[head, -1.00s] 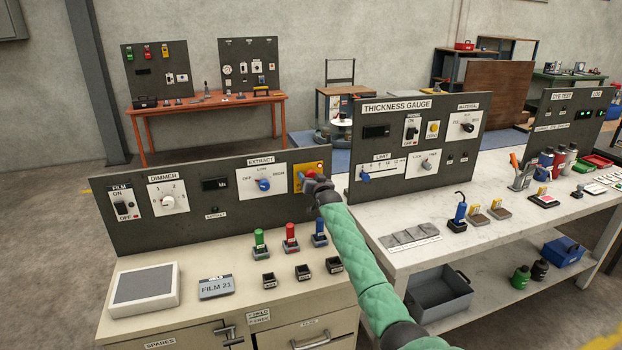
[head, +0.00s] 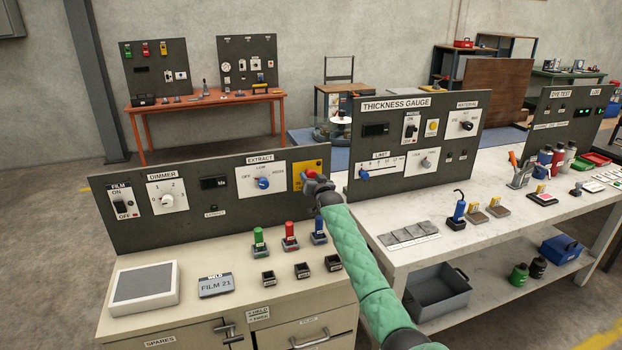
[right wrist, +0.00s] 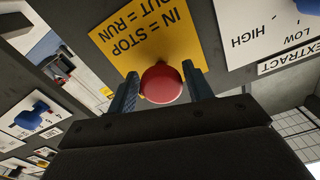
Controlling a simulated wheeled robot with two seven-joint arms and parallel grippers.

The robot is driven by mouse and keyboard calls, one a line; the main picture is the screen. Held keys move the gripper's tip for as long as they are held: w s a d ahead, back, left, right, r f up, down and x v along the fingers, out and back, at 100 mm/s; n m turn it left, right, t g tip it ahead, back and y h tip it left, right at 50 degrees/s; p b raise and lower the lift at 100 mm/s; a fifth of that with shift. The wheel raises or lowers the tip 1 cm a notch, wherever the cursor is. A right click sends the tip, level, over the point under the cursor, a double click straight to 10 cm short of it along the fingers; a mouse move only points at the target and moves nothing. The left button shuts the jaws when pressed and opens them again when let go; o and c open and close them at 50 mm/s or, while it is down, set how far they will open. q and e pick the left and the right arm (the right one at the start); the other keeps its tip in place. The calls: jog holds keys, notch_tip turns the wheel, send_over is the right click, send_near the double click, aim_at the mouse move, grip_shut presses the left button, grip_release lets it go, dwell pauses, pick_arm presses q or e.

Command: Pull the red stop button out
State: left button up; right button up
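The red stop button (right wrist: 161,83) stands on a yellow plate (right wrist: 150,42) marked "IN = STOP, OUT = RUN". In the head view the button (head: 308,175) shows at the right end of the dark front panel, partly hidden by my right gripper (head: 318,184). In the right wrist view my right gripper's two fingers (right wrist: 160,88) lie on either side of the button's round head, close against it with almost no gap. My left gripper is not in view.
The EXTRACT knob (head: 264,183) is left of the yellow plate. The thickness gauge panel (head: 425,180) stands close on the right. Green, red and blue handled tools (head: 290,232) and small dark bins (head: 302,271) are on the cabinet top below.

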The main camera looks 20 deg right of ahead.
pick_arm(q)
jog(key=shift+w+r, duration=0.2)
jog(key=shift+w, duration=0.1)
pick_arm(e)
jog(key=shift+o, duration=1)
jog(key=shift+s, duration=0.15)
pick_arm(q)
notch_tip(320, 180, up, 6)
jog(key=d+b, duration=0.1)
jog(key=b, duration=0.1)
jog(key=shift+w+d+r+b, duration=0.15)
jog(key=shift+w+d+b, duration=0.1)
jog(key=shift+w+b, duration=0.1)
pick_arm(e)
jog(key=s, duration=0.7)
jog(key=shift+s+d, duration=0.15)
jog(key=shift+s, duration=0.15)
